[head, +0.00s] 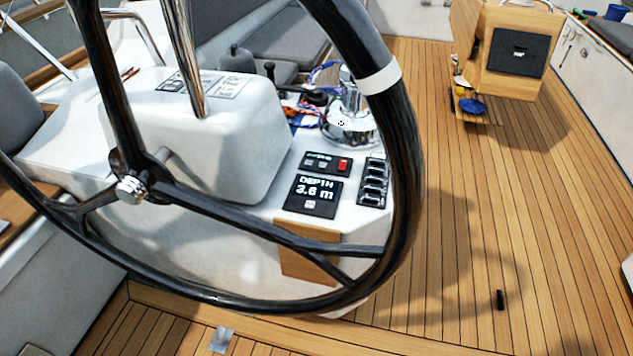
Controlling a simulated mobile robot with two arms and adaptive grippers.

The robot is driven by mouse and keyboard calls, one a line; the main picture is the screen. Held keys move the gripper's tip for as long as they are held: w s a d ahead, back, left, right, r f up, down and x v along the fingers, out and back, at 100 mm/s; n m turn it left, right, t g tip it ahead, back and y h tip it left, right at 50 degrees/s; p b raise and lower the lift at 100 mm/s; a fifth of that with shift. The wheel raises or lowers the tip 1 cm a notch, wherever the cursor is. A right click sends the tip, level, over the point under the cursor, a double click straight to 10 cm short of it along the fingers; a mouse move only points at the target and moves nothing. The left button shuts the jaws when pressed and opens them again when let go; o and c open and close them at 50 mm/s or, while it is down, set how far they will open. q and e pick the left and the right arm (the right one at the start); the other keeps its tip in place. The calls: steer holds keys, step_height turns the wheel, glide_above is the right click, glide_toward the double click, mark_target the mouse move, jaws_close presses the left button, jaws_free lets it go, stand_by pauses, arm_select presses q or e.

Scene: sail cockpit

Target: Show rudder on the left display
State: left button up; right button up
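A display (313,195) sits on the white console, seen through the right part of the steering wheel. It reads "DEPTH 3.6 m" and has a small light button (309,205) below the text. A dark panel (327,163) with small buttons and a red one lies just behind it. A black switch panel (374,183) stands to its right, close to the wheel rim. On the console pod, behind the spokes, are panels with white faces (229,87); what they show is too small to read. Neither of my grippers is in view.
The large black steering wheel (408,150) with a white rim band (379,79) stands in front of the console. A chrome winch (350,122) with coloured ropes is behind. A small black object (500,300) lies on the teak deck. The deck at right is mostly clear.

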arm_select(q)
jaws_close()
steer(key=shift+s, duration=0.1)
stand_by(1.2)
